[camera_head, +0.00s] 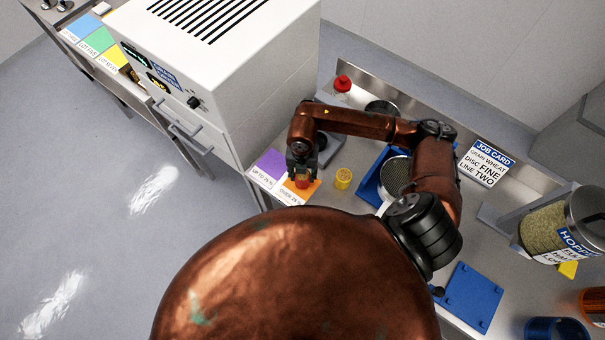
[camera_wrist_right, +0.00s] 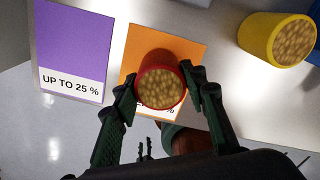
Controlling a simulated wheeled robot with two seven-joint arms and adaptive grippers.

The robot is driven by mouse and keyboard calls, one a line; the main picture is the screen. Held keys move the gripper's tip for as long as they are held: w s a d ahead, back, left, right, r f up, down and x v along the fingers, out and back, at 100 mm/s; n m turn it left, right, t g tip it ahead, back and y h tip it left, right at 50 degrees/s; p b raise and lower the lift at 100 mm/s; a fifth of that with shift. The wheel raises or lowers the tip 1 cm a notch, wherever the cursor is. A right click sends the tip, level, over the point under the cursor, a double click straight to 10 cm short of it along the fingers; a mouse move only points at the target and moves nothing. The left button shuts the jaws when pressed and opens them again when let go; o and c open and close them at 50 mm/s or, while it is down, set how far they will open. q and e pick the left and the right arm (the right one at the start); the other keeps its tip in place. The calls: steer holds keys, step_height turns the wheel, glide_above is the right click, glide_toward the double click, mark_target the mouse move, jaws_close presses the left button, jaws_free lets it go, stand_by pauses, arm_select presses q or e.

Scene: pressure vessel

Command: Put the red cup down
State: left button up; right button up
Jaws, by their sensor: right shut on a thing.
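The red cup (camera_wrist_right: 161,84) is full of pale round grains. My right gripper (camera_wrist_right: 163,92) is shut on it, with one finger on each side. The cup is over the orange card (camera_wrist_right: 191,47), near its lower edge in the right wrist view; I cannot tell whether it touches the card. In the head view the red cup (camera_head: 302,182) shows below my right gripper (camera_head: 301,172), over the orange card (camera_head: 312,189). The card's printed label is partly hidden by the cup. My left gripper is not in view.
A purple card (camera_wrist_right: 75,45) marked "UP TO 25 %" lies left of the orange one. A yellow cup (camera_wrist_right: 279,40) of grains stands to the right. A blue tray (camera_head: 369,190) with a round sieve (camera_head: 397,174) is farther right.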

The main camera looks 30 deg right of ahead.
steer(key=shift+f, duration=0.1)
steer(key=o, duration=1.3)
steer(key=shift+o, duration=0.2)
step_height(320, 180, up, 12)
steer(key=b, duration=0.2)
